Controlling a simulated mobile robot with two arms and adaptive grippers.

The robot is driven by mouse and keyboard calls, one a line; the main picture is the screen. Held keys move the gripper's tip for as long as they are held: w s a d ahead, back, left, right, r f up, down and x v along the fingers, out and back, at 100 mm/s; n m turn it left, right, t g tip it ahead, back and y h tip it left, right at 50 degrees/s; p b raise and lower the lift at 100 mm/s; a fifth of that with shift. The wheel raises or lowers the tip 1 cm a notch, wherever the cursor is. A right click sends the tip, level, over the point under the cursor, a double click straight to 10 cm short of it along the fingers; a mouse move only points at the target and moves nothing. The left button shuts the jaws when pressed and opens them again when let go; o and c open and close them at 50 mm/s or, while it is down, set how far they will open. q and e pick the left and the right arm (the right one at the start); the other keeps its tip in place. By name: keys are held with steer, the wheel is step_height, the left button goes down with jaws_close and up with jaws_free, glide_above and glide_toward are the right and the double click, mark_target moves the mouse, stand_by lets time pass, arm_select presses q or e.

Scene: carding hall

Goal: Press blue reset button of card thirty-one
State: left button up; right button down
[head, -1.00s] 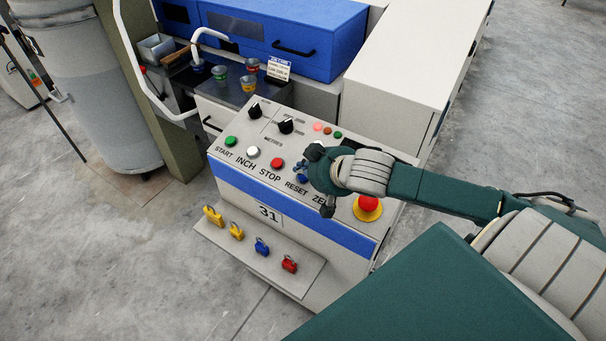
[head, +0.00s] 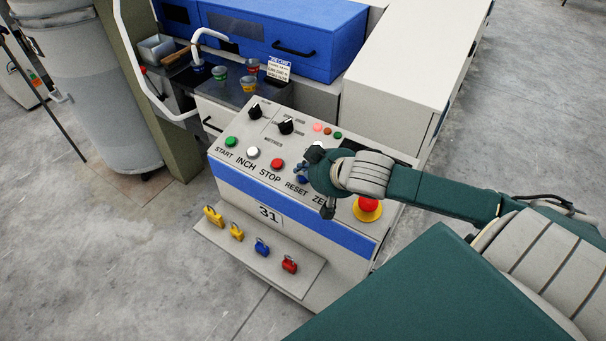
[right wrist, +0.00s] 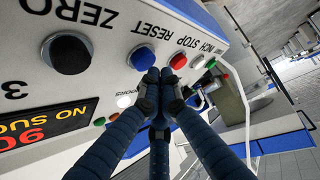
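The sloped control panel (head: 228,150) of the machine marked 31 has a row of buttons. The blue button (head: 303,179) above the word RESET is partly covered by my right gripper (head: 302,168) in the head view. In the right wrist view the blue button (right wrist: 144,57) shows beside the fingertips, between the red STOP button (right wrist: 178,61) and the dark ZERO button (right wrist: 67,54). My right gripper (right wrist: 158,76) has its fingertips together with nothing between them. The tips are close to the blue button; I cannot tell whether they touch it. My left gripper is not in view.
Green START (head: 231,141), white INCH (head: 253,152) and red STOP (head: 277,164) buttons lie left of the gripper. A red emergency button (head: 368,203) on a yellow base sits at right, below my arm. Several padlocks (head: 262,247) stand on the front ledge (head: 305,275).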

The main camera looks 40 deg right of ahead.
steer(key=shift+d+f, duration=0.15)
steer(key=shift+f, duration=0.55)
stand_by(0.6)
steer(key=shift+r, duration=0.1)
steer(key=shift+a+r+p, duration=0.2)
steer(key=shift+r+p, duration=0.65)
steer(key=shift+p, duration=0.3)
steer(key=r+p, duration=0.1)
steer(key=p, duration=0.1)
steer(key=r+p, duration=0.1)
steer(key=r, duration=0.1)
steer(key=a+r+p, duration=0.1)
steer(key=p, duration=0.1)
steer(key=shift+s+a+r+p, duration=0.1)
steer(key=shift+s+r+p, duration=0.2)
steer(key=shift+r+p, duration=0.05)
stand_by(0.4)
